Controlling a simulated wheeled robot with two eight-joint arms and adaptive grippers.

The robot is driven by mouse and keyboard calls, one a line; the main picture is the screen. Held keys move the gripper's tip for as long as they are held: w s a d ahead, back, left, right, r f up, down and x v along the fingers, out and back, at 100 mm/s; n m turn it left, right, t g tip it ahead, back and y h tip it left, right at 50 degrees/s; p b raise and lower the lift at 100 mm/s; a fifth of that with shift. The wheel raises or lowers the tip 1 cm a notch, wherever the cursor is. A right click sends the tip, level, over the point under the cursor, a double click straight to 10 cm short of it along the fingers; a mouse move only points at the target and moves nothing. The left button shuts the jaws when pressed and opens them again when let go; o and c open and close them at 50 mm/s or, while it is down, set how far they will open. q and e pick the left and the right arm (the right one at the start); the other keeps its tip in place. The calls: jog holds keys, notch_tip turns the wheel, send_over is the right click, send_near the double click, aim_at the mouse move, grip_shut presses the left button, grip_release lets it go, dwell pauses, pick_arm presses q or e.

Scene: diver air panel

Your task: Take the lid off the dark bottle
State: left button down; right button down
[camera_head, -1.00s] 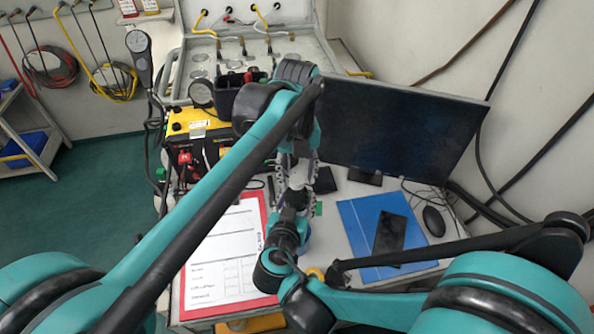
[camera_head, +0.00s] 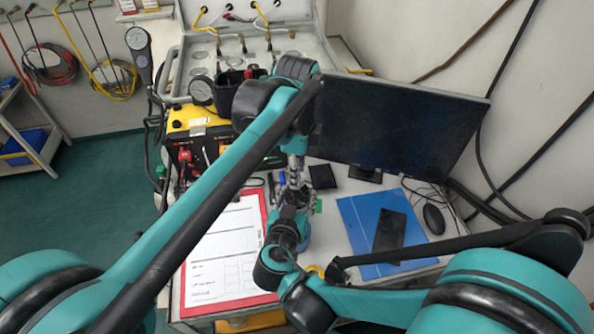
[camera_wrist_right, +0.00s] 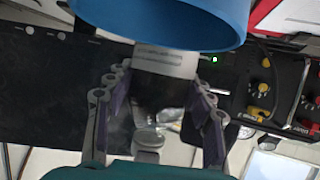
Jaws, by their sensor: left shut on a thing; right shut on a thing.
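The dark bottle (camera_wrist_right: 150,95) shows in the right wrist view between the two fingers of my right gripper (camera_wrist_right: 157,118), with a pale grey band (camera_wrist_right: 165,62) around it. My right gripper (camera_head: 291,203) is shut on the bottle and holds it over the desk in the head view. My left gripper (camera_head: 294,180) comes down from above and meets the right gripper there. It is shut on the lid, which is mostly hidden by the fingers. I cannot tell whether lid and bottle are apart.
A blue round object (camera_wrist_right: 165,18) is close to the right wrist camera. A monitor (camera_head: 395,125) stands behind to the right. A blue folder (camera_head: 365,215) with a phone (camera_head: 390,232), a red-edged clipboard (camera_head: 225,250) and a yellow box (camera_head: 190,122) surround the grippers.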

pick_arm(q)
jog(key=n, duration=2.6)
jog(key=shift+r+n, duration=0.1)
jog(key=shift+n, duration=0.2)
jog(key=n, duration=1.4)
jog(key=shift+r, duration=0.25)
jog(key=shift+r, duration=0.9)
